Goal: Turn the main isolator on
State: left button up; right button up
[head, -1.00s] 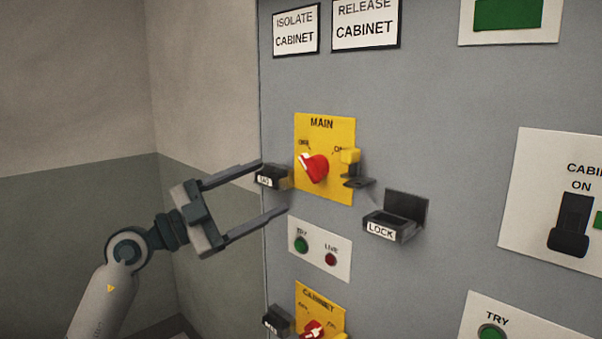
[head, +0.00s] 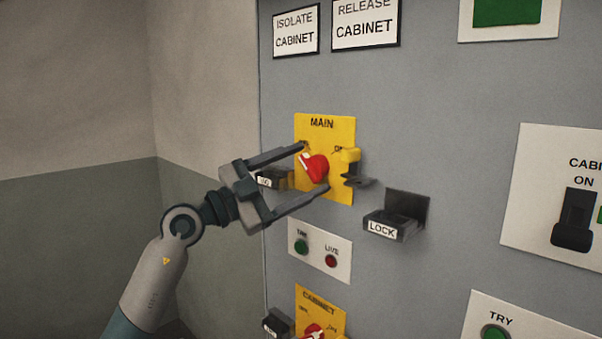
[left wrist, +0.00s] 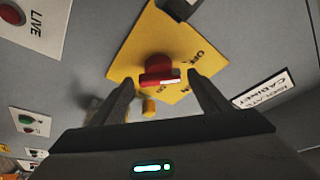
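The main isolator is a red rotary knob (head: 315,167) on a yellow plate (head: 322,126) marked MAIN, on the grey cabinet. In the left wrist view the red knob (left wrist: 159,72) lies ahead between the two fingertips, and I see no clear contact. My right gripper is not in view.
A black tagged box (head: 272,178) juts out left of the plate, close to my left gripper. A LOCK holder (head: 393,222) stands out at the lower right. Below are the TRY and LIVE panel (head: 319,249) and a second yellow CABINET isolator (head: 319,305).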

pick_arm(q)
jog(key=c, duration=1)
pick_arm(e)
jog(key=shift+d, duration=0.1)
